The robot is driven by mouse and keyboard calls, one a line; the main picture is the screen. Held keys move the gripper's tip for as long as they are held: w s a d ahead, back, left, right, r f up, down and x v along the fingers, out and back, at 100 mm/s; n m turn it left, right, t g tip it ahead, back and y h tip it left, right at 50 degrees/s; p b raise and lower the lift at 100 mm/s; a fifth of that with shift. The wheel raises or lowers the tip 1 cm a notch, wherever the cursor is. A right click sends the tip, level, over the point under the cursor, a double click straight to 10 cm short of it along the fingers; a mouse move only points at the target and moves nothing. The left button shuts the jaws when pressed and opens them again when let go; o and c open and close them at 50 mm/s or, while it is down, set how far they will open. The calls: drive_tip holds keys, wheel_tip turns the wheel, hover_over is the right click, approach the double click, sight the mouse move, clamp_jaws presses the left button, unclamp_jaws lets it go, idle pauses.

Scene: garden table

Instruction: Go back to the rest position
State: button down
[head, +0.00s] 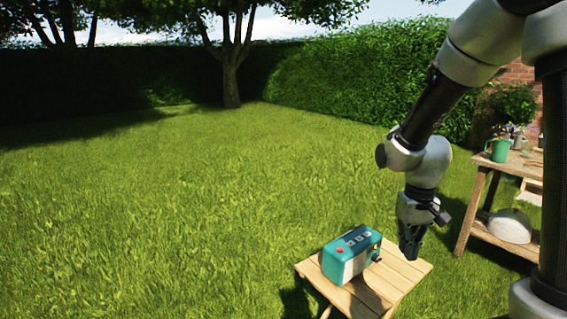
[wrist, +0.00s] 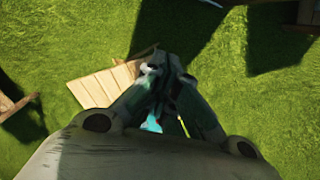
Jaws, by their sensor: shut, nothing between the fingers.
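My gripper (head: 410,248) hangs fingers down over the right part of a small slatted wooden table (head: 408,272) in the head view. It is shut and empty. A teal and grey box-shaped device (head: 351,256) with a red button and several other controls stands on that table, left of my gripper. In the wrist view my gripper (wrist: 160,68) covers much of the picture, with its fingers together. The small table (wrist: 95,88) shows to its left, and a bit of teal, likely the device, shows between the finger links.
A wooden potting bench (head: 478,195) stands at the right, with a green mug (head: 498,149) on top and a pale rounded object (head: 509,226) on its lower shelf. Open lawn (head: 150,210) fills the left and middle. A hedge (head: 340,85) and a tree (head: 231,75) stand behind.

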drive_tip(key=s+d+r+t, duration=0.2)
drive_tip(key=s+r, duration=0.6)
drive_tip(key=r, duration=0.1)
drive_tip(key=s+d+r+t, duration=0.2)
drive_tip(key=s+d+r, duration=0.1)
drive_tip(key=s+r, duration=0.4)
wheel_tip(320, 180, up, 2)
drive_tip(key=shift+s+d+t, duration=0.25)
drive_tip(key=shift+s+t, duration=0.1)
drive_tip(key=shift+t, duration=0.05)
